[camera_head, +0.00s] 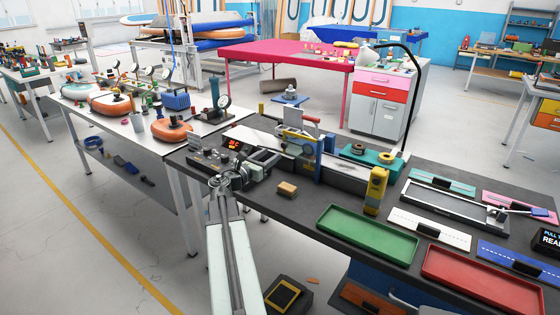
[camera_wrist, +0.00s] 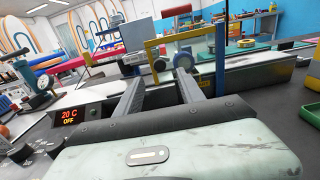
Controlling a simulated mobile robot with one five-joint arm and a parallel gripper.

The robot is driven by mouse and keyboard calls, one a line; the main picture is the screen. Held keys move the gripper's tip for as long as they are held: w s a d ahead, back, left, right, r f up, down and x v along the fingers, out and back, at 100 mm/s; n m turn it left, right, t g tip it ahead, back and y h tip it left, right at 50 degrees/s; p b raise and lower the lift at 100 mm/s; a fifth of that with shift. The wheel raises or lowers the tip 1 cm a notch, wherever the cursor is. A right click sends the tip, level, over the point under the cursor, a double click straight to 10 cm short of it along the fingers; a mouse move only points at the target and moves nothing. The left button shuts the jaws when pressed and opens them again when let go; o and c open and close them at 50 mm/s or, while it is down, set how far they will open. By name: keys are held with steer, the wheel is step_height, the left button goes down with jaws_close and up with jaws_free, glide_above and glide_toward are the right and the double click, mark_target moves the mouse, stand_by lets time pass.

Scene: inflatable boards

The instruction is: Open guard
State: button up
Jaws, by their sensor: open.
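A bench machine on the dark table has a long pale bed (camera_head: 350,178) and what looks like its guard (camera_head: 298,118), an upright light panel with a red bar on top. In the wrist view, a yellow frame (camera_wrist: 190,36) stands over the bed, just beyond my fingertips; I cannot tell if it is the guard or a support. My gripper (camera_head: 268,158) is at the machine's left end. In the wrist view, my gripper (camera_wrist: 159,76) has its fingers apart with nothing held, and round roller-like parts lie beyond them.
A control box (camera_wrist: 69,116) reads "20 C OFF" at the machine's left. A yellow post (camera_head: 375,190), a green tray (camera_head: 367,234) and a red tray (camera_head: 483,280) stand to the right. A tan block (camera_head: 287,188) lies in front. A gauge (camera_wrist: 38,84) stands left.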

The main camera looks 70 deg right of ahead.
mark_target(283, 145)
steer(key=x, duration=0.7)
steer(key=shift+d+r, duration=0.1)
steer(key=shift+d, duration=0.25)
jaws_close()
stand_by(1.1)
